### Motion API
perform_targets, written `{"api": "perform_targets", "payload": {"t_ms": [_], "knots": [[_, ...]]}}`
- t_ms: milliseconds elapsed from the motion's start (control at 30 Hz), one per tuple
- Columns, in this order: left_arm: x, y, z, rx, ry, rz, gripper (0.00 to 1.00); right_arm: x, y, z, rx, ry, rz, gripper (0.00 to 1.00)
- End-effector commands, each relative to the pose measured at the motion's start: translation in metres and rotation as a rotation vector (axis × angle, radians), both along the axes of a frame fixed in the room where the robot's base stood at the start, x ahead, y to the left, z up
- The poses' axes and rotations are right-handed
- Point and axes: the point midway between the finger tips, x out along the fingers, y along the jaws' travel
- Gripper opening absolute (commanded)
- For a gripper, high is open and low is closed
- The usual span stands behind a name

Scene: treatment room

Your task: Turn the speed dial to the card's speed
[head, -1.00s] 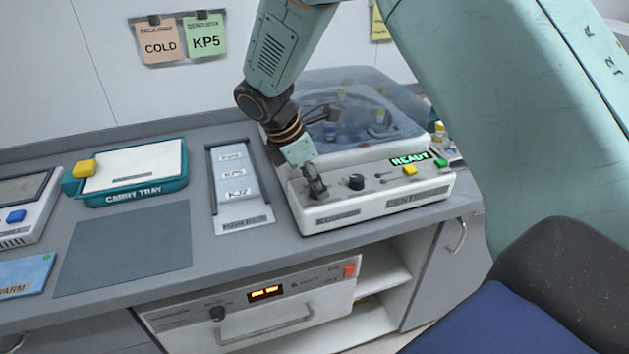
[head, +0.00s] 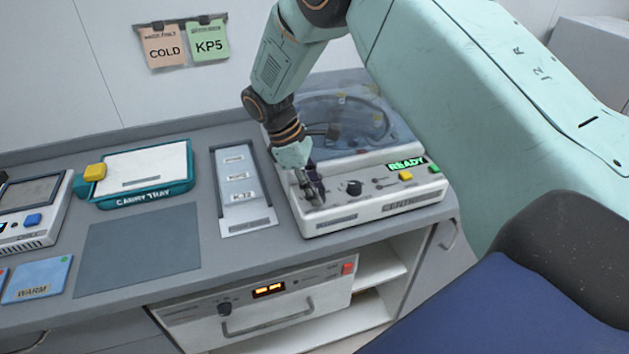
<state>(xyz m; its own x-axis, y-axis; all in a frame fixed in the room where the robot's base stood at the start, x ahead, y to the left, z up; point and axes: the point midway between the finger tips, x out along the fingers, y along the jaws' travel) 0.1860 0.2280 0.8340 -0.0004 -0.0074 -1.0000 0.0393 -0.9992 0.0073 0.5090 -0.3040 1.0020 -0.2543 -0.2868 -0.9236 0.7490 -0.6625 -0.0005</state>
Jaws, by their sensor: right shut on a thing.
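The white centrifuge (head: 405,206) stands on the counter with a clear lid and a green READY display (head: 407,164). My right gripper (head: 316,199) reaches down to the left part of its front panel and is shut on a small dial there, which its fingers mostly hide; I cannot read the setting. A second black knob (head: 354,188) is just right of the fingers, apart from them. On the wall hang an orange card reading COLD (head: 164,48) and a green card reading KP5 (head: 208,44). My left gripper is not in view.
A rack (head: 247,226) with labelled pale slots stands left of the centrifuge. A yellow button (head: 406,175) sits on the panel's right.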

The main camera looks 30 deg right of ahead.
Motion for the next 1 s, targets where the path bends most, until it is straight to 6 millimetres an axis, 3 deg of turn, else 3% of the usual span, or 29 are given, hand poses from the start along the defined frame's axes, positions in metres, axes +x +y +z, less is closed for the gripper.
{"api": "perform_targets", "payload": {"t_ms": [300,800,833,1000], "knots": [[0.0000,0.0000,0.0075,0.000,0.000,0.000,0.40,0.0002,-0.0012,0.0005,-0.001,0.002,-0.108,0.00],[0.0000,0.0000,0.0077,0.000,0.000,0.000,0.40,0.0001,-0.0011,-0.0002,-0.001,0.002,-0.124,0.00],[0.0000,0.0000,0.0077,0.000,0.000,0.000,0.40,0.0001,-0.0011,-0.0002,-0.001,0.002,-0.124,0.34],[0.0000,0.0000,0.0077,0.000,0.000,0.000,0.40,0.0003,-0.0009,-0.0002,-0.001,0.001,-0.122,0.48]]}}
